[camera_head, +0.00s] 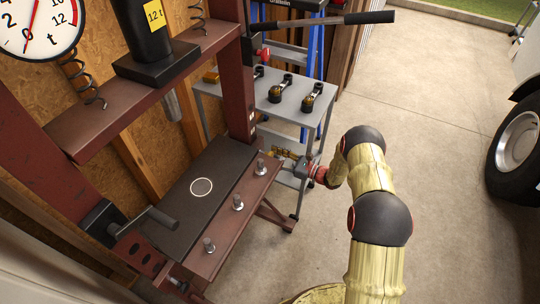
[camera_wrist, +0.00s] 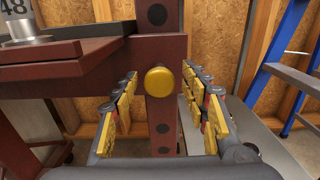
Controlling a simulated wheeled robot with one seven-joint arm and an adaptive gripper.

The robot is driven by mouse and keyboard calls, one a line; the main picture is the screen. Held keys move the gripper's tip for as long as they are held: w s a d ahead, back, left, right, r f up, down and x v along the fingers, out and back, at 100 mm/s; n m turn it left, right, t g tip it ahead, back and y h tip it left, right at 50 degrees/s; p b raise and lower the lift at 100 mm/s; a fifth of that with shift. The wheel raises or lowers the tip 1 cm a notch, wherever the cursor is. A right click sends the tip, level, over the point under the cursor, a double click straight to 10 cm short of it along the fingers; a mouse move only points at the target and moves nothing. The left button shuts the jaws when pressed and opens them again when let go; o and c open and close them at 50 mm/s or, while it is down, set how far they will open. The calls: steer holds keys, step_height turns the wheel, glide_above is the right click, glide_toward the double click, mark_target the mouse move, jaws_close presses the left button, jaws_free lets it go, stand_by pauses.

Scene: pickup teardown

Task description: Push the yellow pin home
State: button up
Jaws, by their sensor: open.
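The yellow pin (camera_wrist: 159,81) shows its round head end-on in the wrist view, on the face of the dark red press frame (camera_wrist: 110,74). How far it stands out from the frame cannot be told from this angle. My gripper (camera_wrist: 158,70) is open, with one yellow-padded finger on each side of the pin head and clear gaps between. Nothing is held. In the head view my gripper (camera_head: 286,155) is at the right side of the press, by the foot of its right post; the pin cannot be made out there.
The press bed carries a dark plate (camera_head: 195,190) and several upright bolts (camera_head: 238,203). A crank handle (camera_head: 148,222) is at the left post. A grey cart (camera_head: 290,100) with black-and-brass parts stands behind. A blue ladder (camera_wrist: 285,55) is at right.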

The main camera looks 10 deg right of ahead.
steer(key=v, duration=1)
